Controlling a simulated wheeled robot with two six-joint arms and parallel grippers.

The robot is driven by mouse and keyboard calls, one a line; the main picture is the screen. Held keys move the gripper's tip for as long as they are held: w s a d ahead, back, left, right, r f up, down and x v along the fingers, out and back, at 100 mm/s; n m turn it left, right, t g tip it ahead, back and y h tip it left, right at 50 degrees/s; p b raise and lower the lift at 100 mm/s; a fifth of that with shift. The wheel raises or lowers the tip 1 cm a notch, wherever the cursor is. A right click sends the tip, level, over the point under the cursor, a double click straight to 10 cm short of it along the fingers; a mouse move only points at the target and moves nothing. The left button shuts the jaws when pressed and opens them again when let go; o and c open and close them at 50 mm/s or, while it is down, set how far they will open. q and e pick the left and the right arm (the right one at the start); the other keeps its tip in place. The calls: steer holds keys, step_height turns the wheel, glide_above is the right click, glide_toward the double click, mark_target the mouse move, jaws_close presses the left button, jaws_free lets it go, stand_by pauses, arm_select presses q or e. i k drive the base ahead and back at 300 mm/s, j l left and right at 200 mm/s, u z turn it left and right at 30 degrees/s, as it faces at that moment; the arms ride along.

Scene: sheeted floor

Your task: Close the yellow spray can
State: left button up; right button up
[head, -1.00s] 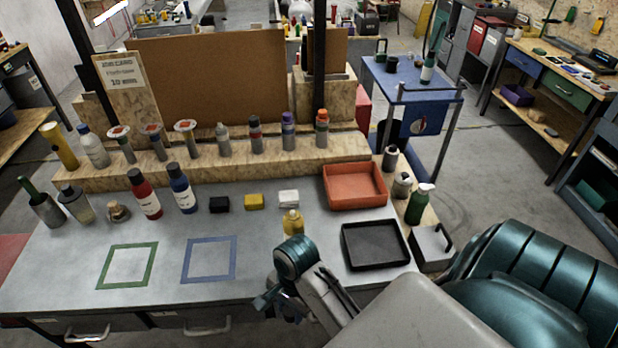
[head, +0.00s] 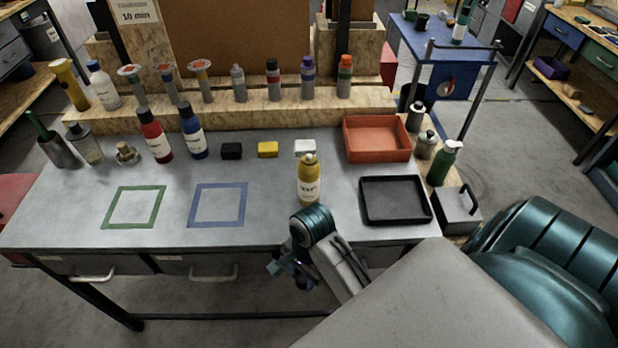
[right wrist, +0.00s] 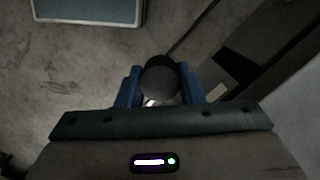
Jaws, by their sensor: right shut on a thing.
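The yellow spray can (head: 309,184) stands upright on the grey table, left of the black tray. Its top shows a narrow, paler tip, with no separate cap visible on it. My right gripper (head: 287,268) is in front of the table's front edge, nearer to me than the can and apart from it. In the right wrist view its blue fingers (right wrist: 161,90) are shut on a dark grey rounded thing (right wrist: 159,78), perhaps a cap; the fingers hide its sides. My left gripper is not in view.
A black tray (head: 365,210) and an orange tray (head: 348,146) are on the right of the table. Black (head: 231,151), yellow (head: 267,149) and white (head: 305,147) blocks lie behind the can. Green (head: 107,221) and blue (head: 192,217) taped squares are empty. Bottles line the back.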

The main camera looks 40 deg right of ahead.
mark_target(308, 167)
steer(key=k+z, duration=0.2)
steer(key=k, duration=0.2)
steer(key=k+l+z, duration=0.15)
steer(key=k, duration=0.25)
steer(key=k+l+z, duration=0.2)
steer(key=k, duration=0.2)
